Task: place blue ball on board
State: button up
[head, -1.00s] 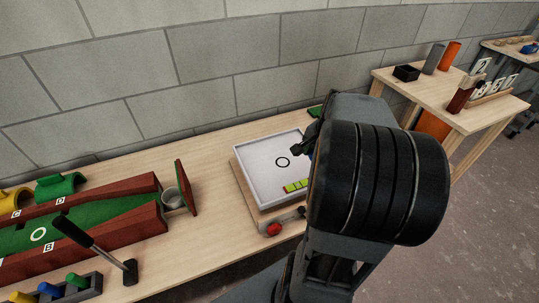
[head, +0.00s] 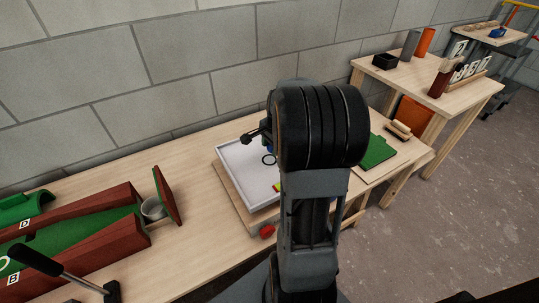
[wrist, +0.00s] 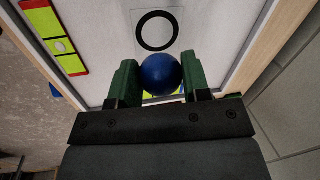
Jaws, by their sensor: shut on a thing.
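The blue ball (wrist: 161,73) sits between the green fingers of my gripper (wrist: 160,80) in the wrist view, and the gripper is shut on it. The white board (head: 238,168) has a raised rim and a black ring mark, seen in the head view. In the wrist view the board (wrist: 105,30) lies below the ball, and the ring (wrist: 158,31) shows just beyond it. My gripper is over the board's far part in the head view, where my arm hides the board's right side. I cannot tell whether the ball touches the board.
A yellow-green strip with red edges (wrist: 52,35) lies on the board at the left of the wrist view. In the head view a red-walled green lane (head: 75,230) stands left, with a grey cup (head: 153,208) near its end. A green mat (head: 378,152) lies right.

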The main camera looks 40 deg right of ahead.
aim_at(270, 160)
jog(key=shift+w+a+f, duration=0.1)
jog(key=shift+w+f, duration=0.35)
jog(key=shift+f, duration=0.1)
jog(key=shift+w+f+b, duration=0.1)
jog(key=shift+f+b, duration=0.35)
jog(key=shift+f, duration=1.15)
jog(key=shift+f, duration=0.2)
jog(key=o, duration=1)
